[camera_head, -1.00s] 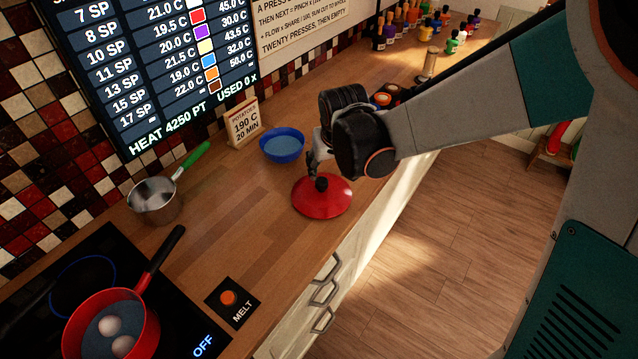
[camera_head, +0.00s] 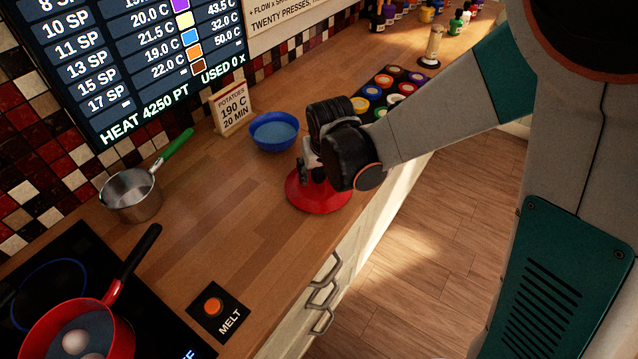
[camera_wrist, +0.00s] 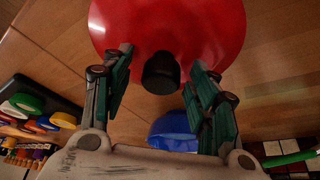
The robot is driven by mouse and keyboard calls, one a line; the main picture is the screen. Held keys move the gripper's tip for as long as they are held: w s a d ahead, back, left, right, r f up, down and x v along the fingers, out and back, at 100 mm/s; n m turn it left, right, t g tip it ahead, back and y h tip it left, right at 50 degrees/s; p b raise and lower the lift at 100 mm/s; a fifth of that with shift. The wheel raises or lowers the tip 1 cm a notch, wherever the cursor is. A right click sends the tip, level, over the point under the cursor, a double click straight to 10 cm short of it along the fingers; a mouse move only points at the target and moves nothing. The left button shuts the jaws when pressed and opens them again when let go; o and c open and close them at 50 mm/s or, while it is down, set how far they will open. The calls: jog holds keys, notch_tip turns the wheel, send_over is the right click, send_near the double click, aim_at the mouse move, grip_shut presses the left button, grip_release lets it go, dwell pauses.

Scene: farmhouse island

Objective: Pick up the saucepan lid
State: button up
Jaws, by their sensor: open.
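The red saucepan lid (camera_head: 322,197) lies on the wooden counter near its front edge, partly hidden by my gripper in the head view. In the wrist view the red lid (camera_wrist: 170,22) fills the upper middle, and its black knob (camera_wrist: 161,73) shows between my fingers. My gripper (camera_wrist: 164,85) is open, with one finger on each side of the knob. No contact between the fingers and the knob shows. In the head view my gripper (camera_head: 312,172) is low over the lid.
A blue bowl (camera_head: 274,132) stands behind the lid. A steel pan with a green handle (camera_head: 131,196) is to the left. A red pan with eggs (camera_head: 105,335) sits on the black hob. A tray of coloured pots (camera_head: 388,92) lies beyond my gripper.

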jog(key=shift+c, duration=0.6)
grip_shut()
jog(key=shift+r, duration=0.15)
